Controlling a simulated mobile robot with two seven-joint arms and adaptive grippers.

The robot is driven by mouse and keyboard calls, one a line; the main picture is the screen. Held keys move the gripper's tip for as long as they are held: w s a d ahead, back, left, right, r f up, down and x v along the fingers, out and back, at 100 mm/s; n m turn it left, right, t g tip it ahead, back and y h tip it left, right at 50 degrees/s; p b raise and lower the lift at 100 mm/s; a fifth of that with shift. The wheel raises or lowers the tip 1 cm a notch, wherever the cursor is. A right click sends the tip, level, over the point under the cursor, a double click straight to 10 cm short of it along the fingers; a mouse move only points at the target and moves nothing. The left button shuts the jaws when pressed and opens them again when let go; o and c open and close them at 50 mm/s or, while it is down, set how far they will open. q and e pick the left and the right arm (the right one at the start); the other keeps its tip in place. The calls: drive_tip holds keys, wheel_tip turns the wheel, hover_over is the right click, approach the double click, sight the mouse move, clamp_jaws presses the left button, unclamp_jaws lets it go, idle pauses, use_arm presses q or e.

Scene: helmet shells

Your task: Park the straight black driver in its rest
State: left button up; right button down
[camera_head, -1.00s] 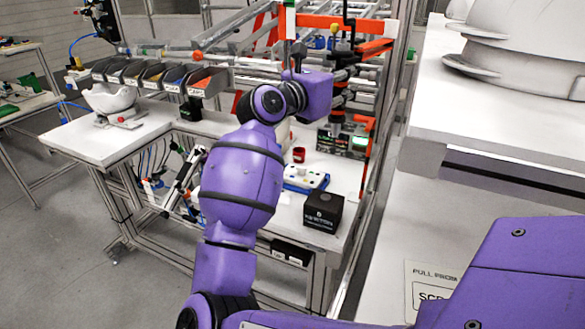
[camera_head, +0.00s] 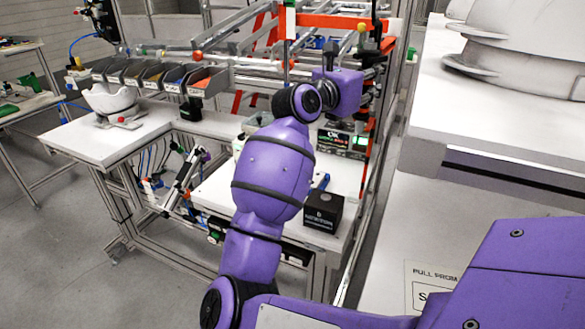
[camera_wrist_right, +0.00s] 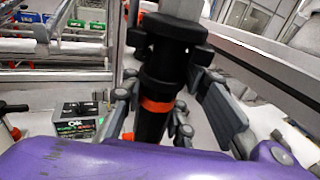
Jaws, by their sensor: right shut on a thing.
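The straight black driver (camera_wrist_right: 152,122) stands close to upright in the right wrist view, with an orange band round its dark body and a grey shaft above. My right gripper (camera_wrist_right: 170,108) is shut on it, with finger links on both sides. In the head view my right gripper (camera_head: 372,82) is beyond my purple wrist, over the back right of the bench. A dark upright part that looks like the driver (camera_head: 374,14) shows above it. The driver's lower end is hidden by my purple arm. I cannot make out the rest for certain. My left gripper is not in view.
A box with a lit OK display (camera_head: 342,142) stands below the gripper. A black cube (camera_head: 323,211) sits near the bench's front right. A rail frame stands behind. A white surface (camera_head: 425,160) flanks the right.

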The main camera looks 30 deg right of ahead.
drive_tip(key=c, duration=1.3)
unclamp_jaws()
drive_tip(key=o, duration=0.7)
drive_tip(key=shift+f, duration=0.1)
drive_tip(key=shift+o, duration=0.2)
drive_tip(key=shift+a, duration=0.1)
